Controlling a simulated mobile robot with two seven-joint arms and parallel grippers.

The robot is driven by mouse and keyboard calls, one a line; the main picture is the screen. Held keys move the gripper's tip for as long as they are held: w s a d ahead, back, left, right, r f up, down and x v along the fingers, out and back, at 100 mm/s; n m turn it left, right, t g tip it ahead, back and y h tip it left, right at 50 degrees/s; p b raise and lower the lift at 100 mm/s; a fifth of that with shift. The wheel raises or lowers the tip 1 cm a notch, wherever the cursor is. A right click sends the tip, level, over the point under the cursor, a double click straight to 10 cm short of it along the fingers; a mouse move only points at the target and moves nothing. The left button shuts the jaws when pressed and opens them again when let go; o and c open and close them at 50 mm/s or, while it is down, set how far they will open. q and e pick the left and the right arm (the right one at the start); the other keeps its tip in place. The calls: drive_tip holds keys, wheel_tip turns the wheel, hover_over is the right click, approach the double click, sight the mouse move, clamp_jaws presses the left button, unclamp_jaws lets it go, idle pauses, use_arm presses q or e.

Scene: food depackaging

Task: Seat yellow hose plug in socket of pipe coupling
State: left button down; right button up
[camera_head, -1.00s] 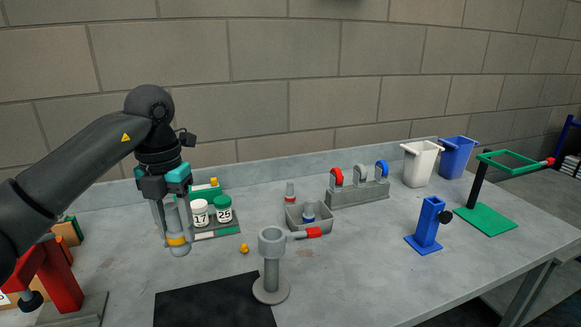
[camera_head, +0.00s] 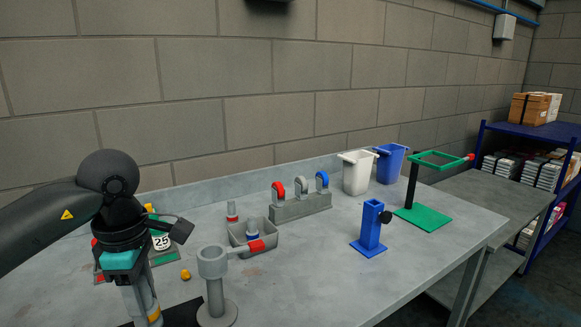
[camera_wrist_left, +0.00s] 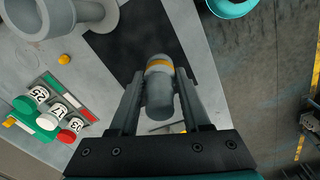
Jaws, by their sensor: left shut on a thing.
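My left gripper (camera_head: 141,302) is shut on the yellow hose plug, a grey cylinder with a yellow band (camera_head: 154,315). In the left wrist view the plug (camera_wrist_left: 159,92) sits between the two fingers of the gripper (camera_wrist_left: 160,84). The pipe coupling (camera_head: 213,262) looks to be the grey upright stand with a round open socket on top and a red-tipped lever pointing right. The plug is apart from it, left of and nearer than the stand. The coupling (camera_wrist_left: 42,18) also shows at the upper left of the wrist view. My right gripper is not in view.
A black mat (camera_wrist_left: 143,42) lies below the plug. A small yellow knob (camera_head: 185,274) lies on the table. A tray with numbered bottles (camera_wrist_left: 62,113) is partly hidden behind my arm. A grey bin (camera_head: 264,241), a clip rack (camera_head: 301,206) and a blue stand (camera_head: 370,228) stand to the right.

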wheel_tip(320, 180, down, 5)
drive_tip(key=b, duration=0.4)
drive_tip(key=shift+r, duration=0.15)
drive_tip(key=shift+b, duration=0.4)
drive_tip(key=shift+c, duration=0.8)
use_arm(q)
drive_tip(key=s+d+f+m, duration=0.7)
drive_tip(key=f+m, duration=0.1)
drive_tip(key=m, duration=1.2)
drive_tip(key=shift+d+f, duration=0.15)
drive_tip(key=shift+d, duration=0.15)
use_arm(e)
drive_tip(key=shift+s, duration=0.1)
